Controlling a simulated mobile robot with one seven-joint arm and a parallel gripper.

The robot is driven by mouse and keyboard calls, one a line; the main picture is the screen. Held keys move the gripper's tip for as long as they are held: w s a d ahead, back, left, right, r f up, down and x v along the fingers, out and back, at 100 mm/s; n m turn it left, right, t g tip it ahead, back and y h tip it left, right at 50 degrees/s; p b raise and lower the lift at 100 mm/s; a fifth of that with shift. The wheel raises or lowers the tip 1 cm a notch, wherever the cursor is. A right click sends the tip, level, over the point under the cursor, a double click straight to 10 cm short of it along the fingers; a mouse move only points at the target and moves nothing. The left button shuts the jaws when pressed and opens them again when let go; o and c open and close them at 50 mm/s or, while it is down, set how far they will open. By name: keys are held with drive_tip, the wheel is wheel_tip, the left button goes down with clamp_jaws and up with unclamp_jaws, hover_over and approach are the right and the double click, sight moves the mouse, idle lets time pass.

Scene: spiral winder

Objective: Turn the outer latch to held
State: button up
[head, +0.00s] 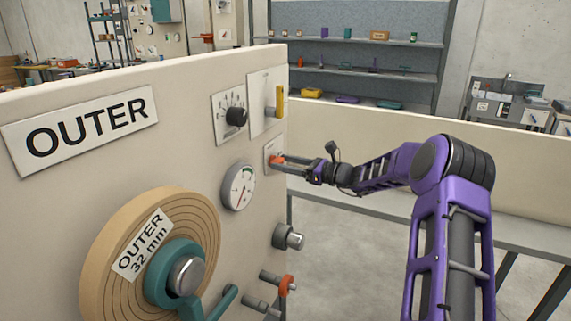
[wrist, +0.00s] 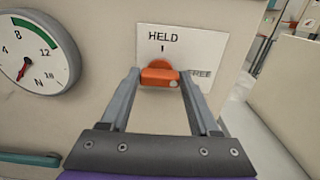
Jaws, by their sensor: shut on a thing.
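The orange outer latch (wrist: 160,76) sits on a white plate (wrist: 205,47) marked HELD above it and FREE to its right. My gripper (wrist: 160,80) is shut on the latch, one finger on its left and one on its right. The latch's short bar lies roughly level across the space between the fingers, and I cannot tell for sure which mark it points to. The right finger partly covers the area by FREE. In the head view the latch (head: 274,160) is small at the panel's right edge, with my gripper (head: 284,161) reaching it from the right.
A round dial (head: 239,187) is left of the latch, a yellow-handled switch (head: 280,101) and black knob (head: 237,116) above. A grey knob (head: 289,237) and red-ended peg (head: 287,285) protrude below. The OUTER spool (head: 110,226) is lower left.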

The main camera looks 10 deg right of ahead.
drive_tip(key=shift+f+n+b, duration=0.1)
drive_tip(key=shift+n+b, duration=0.2)
drive_tip(key=shift+b, duration=0.2)
drive_tip(key=n+b, duration=0.4)
drive_tip(key=n, duration=0.4)
drive_tip(key=n+b, duration=0.5)
drive_tip(key=n, duration=0.4)
drive_tip(key=shift+s+a+f, duration=0.1)
drive_tip(key=shift+s+f, duration=0.05)
drive_tip(key=shift+n, duration=0.3)
drive_tip(key=o, duration=1.4)
drive_tip(key=shift+c, duration=0.2)
drive_tip(key=v, duration=1.7)
drive_tip(key=shift+s+p, duration=0.15)
drive_tip(key=shift+p, duration=0.2)
